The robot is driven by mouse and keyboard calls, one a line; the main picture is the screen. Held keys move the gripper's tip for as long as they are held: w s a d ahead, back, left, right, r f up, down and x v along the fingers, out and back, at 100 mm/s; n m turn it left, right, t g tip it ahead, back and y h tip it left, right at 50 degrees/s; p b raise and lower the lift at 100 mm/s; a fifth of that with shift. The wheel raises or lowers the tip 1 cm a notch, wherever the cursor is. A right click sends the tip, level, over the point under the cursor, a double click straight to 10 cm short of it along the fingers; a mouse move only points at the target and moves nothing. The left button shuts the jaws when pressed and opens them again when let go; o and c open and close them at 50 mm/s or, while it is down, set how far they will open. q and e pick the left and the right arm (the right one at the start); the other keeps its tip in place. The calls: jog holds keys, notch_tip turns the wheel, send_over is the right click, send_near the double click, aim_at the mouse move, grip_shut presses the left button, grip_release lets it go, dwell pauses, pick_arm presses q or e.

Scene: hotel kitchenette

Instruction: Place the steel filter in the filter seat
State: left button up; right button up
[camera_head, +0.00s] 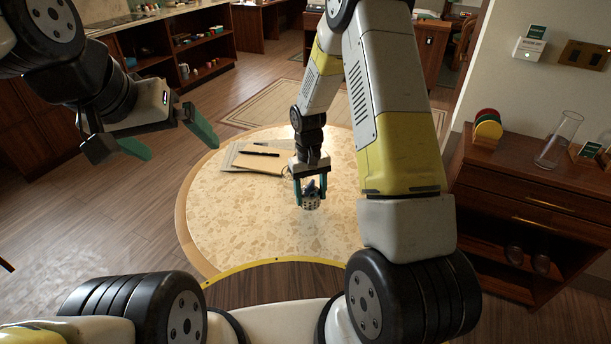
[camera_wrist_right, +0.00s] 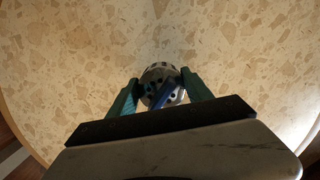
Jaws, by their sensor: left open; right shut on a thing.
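The steel filter (camera_head: 311,204) is a small perforated silver cylinder with a blue part on top. My right gripper (camera_head: 311,198) points down over the round table (camera_head: 240,221) and is shut on it. In the right wrist view the steel filter (camera_wrist_right: 158,72) sits between the two green fingers of the right gripper (camera_wrist_right: 160,84), with the blue part across it. I cannot tell whether it touches the table. My left gripper (camera_head: 181,150) is open and empty, in the air left of the table. I cannot make out a filter seat in either view.
A folder with papers (camera_head: 250,160) and a dark pen (camera_head: 260,153) lie at the back left of the table. A wooden cabinet (camera_head: 535,200) at right carries a glass vase (camera_head: 558,140) and coloured discs (camera_head: 487,126). The table's left and front parts are clear.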

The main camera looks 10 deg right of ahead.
aim_at(313, 187)
jog(key=w, duration=0.1)
jog(key=w+d, duration=0.1)
jog(key=w, duration=0.1)
jog(key=shift+w+d+f, duration=0.1)
jog(key=shift+f, duration=1.8)
jog(key=shift+f, duration=0.15)
jog(key=o, duration=1.4)
